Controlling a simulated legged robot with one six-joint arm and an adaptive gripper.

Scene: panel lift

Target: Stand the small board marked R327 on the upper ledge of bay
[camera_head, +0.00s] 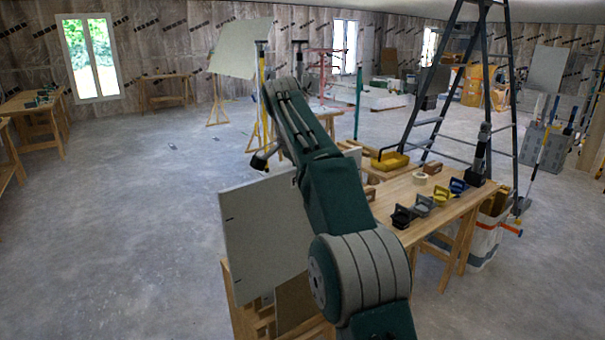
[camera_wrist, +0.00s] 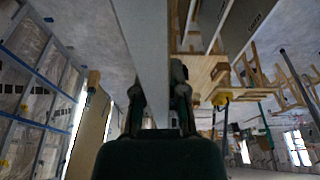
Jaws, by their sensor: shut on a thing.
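In the wrist view my gripper (camera_wrist: 158,106) is shut on a pale grey board (camera_wrist: 152,50), seen nearly edge-on between the two dark fingers. The board runs from the fingers to the top of the picture. In the head view my green arm hides the gripper. A pale grey board (camera_head: 262,225) stands nearly upright there, left of my arm, with small dark marks by its left edge. I cannot tell for certain whether it is the held one. The marking R327 is not readable, and I cannot make out the bay's upper ledge.
A wooden workbench (camera_head: 440,205) at the right bears clamps, a tape roll and a yellow case (camera_head: 390,161). A stepladder (camera_head: 490,90) stands behind it. A pale panel (camera_head: 240,48) is raised on a stand at the back. The floor (camera_head: 120,230) at left is largely clear.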

